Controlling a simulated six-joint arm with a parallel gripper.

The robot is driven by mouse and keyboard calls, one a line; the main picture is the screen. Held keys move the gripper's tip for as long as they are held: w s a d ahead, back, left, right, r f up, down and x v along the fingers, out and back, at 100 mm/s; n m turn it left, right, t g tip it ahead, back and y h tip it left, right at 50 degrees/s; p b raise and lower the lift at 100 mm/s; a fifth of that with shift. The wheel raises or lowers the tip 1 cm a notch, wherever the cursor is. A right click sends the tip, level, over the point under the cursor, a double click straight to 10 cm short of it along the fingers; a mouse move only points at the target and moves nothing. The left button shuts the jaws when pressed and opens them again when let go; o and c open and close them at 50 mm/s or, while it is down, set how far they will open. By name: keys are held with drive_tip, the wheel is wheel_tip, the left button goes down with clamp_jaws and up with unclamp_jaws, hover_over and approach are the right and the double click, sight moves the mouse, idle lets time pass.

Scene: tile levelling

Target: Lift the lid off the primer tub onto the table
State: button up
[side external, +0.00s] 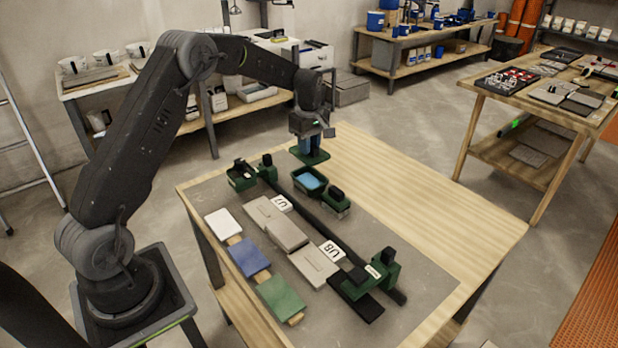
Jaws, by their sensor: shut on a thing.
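The primer tub (296,184) is a dark green open box on the grey mat, with blue primer (310,181) showing inside. Its lid (318,158) is a flat green plate, apart from the tub and behind it, near the table's far edge. My gripper (308,149) points down and is shut on the lid from above. The fingertips and the lid's grip are small and partly hidden. I cannot tell whether the lid touches the table or hangs just above it.
A dark straight bar (312,220) crosses the mat between green blocks (379,272). Grey tiles (283,232) with labels U7 and U8 lie beside it. White, blue (249,257) and green (281,298) tiles lie at the front left. Bare wood (430,215) at the right is clear.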

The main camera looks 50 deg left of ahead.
hover_over(285, 169)
wheel_tip(285, 169, down, 3)
drive_tip(key=shift+f, duration=2.8)
drive_tip(key=shift+f, duration=1.5)
drive_tip(key=o, duration=1.2)
drive_tip(key=shift+c, duration=0.2)
drive_tip(key=shift+r, duration=0.1)
wheel_tip(285, 169, up, 8)
